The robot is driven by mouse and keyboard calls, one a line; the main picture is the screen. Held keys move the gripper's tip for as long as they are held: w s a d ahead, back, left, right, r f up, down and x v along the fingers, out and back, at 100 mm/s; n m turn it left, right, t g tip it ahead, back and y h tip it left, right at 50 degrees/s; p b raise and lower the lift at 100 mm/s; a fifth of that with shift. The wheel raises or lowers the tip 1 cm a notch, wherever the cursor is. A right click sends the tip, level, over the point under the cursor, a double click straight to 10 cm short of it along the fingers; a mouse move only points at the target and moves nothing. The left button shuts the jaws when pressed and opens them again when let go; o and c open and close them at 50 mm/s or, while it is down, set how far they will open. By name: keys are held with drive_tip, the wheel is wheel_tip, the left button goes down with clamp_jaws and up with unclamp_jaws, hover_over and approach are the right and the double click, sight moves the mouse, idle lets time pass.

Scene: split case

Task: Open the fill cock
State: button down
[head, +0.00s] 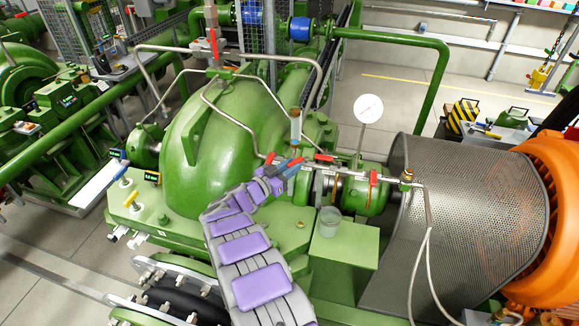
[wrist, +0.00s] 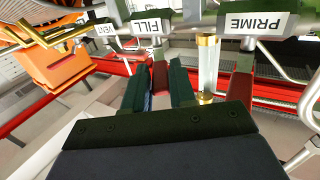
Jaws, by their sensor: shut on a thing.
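In the wrist view the fill cock's red lever (wrist: 160,76) hangs below the upside-down FILL label (wrist: 155,27). The two dark green fingers of my gripper (wrist: 159,82) stand on either side of the lever, shut on it. The lever's lower end is hidden behind the gripper body. In the head view my gripper (head: 284,168) is at the small pipe manifold beside the green pump casing (head: 215,120). The lever is hard to tell apart from the fingers there.
The PRIME label (wrist: 262,22) and its red lever (wrist: 240,88) are to the right in the wrist view, past a brass-topped clear cylinder (wrist: 207,65). The VENT label (wrist: 103,30) is to the left. In the head view, a gauge (head: 368,108) and mesh guard (head: 460,225) stand right.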

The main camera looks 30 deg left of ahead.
drive_tip(key=shift+a, duration=0.15)
drive_tip(key=c, duration=1)
unclamp_jaws()
drive_tip(key=b+v, duration=0.1)
drive_tip(key=v, duration=1.1)
drive_tip(key=shift+f, duration=0.15)
drive_tip(key=shift+c, duration=0.4)
